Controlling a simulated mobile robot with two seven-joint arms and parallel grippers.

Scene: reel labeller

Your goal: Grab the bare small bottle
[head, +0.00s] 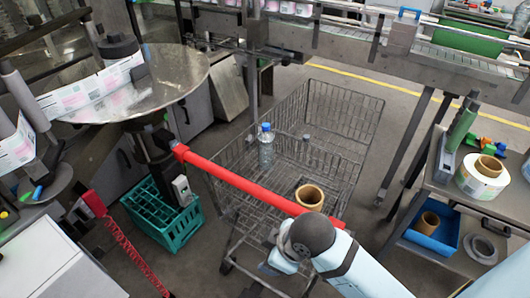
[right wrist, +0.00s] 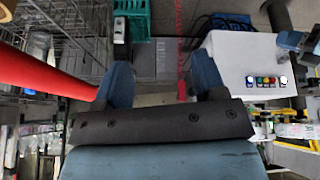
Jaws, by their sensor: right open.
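A clear bottle (head: 266,150) with a blue cap stands upright in the wire shopping cart (head: 346,118), near its left side in the head view. I see no label on it. A small grey-blue thing (head: 306,138) sits farther back in the cart, too small to identify. My right gripper (head: 276,262) is at the near side of the cart's red handle (head: 250,187), well short of the bottle. In the right wrist view its two fingers (right wrist: 160,80) are spread apart with nothing between them. My left gripper is not in view.
A brown cardboard core (head: 310,195) is in the cart near the handle. A green crate (head: 162,216) stands on the floor to the left. A round metal table (head: 170,85) is at upper left, a conveyor (head: 440,55) behind, a side table (head: 462,190) at right.

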